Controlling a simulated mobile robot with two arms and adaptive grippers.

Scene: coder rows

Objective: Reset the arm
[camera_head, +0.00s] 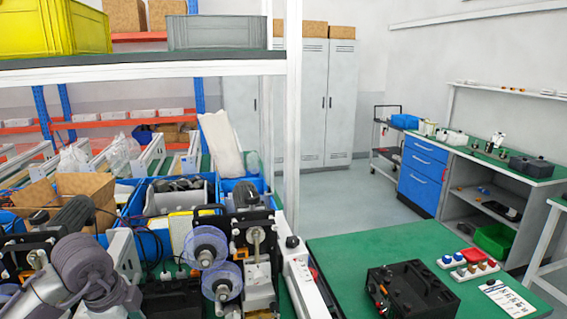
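Part of my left arm (84,266), grey with rounded joints, shows in the lower left corner of the head view. It is in front of the cluttered bench, and no gripper fingers can be made out on it. My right arm and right gripper are not in the picture.
A machine with clear reels (207,246) stands beside my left arm. Blue bins (150,243) and a cardboard box (88,187) are behind. A white post (293,130) carries a shelf overhead. The green table (385,243) at right holds a black device (412,290) and has bare space.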

